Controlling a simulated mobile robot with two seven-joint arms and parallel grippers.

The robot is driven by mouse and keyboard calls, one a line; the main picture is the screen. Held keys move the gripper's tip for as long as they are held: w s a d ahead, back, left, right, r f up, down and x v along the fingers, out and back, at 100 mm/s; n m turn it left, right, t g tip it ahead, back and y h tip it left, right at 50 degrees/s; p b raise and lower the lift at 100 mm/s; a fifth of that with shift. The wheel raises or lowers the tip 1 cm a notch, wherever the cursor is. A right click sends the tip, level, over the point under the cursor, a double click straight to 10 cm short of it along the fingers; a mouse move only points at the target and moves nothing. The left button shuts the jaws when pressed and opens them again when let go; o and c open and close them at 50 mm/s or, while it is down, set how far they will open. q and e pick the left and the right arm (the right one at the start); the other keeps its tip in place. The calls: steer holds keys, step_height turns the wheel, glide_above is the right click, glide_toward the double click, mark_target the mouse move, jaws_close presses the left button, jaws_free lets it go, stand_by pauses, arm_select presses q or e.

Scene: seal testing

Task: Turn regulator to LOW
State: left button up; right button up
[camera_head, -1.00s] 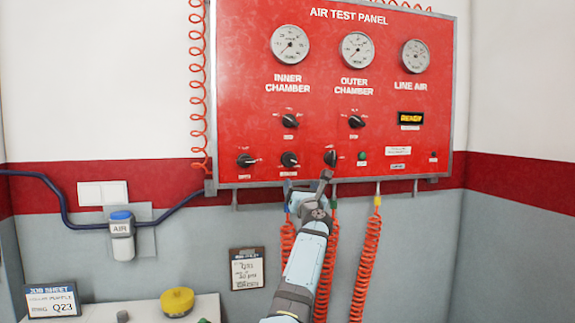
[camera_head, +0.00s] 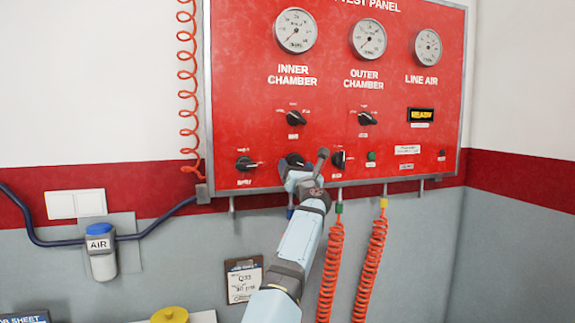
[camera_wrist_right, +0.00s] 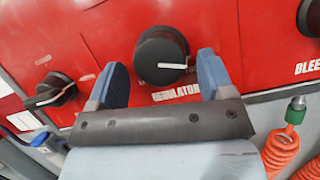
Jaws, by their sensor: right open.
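The black regulator knob (camera_wrist_right: 162,55) sits on the red air test panel (camera_head: 235,95), above its REGULATOR label. In the right wrist view its white pointer line points right. In the head view the knob (camera_head: 294,159) is partly hidden by my right gripper (camera_head: 304,172). My right gripper is open; in the right wrist view its two blue fingers (camera_wrist_right: 163,75) stand to the left and right of the knob, with visible space beside it. Whether the fingertips reach around the knob's depth is hard to tell. My left gripper is not in view.
Another knob (camera_wrist_right: 54,90) is left of the regulator, and a bleed knob (camera_head: 338,160) is to its right. Two upper selector knobs and gauges are above. Orange coiled hoses (camera_head: 330,270) hang below the panel.

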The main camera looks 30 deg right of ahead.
steer(key=shift+d+r, duration=0.1)
steer(key=shift+s+r, duration=0.25)
steer(key=shift+s, duration=0.05)
steer(key=shift+c, duration=1.1)
steer(key=c, duration=0.7)
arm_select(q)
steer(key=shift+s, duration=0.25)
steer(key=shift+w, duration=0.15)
arm_select(e)
steer(key=shift+f+n, duration=0.1)
steer(key=shift+n, duration=0.2)
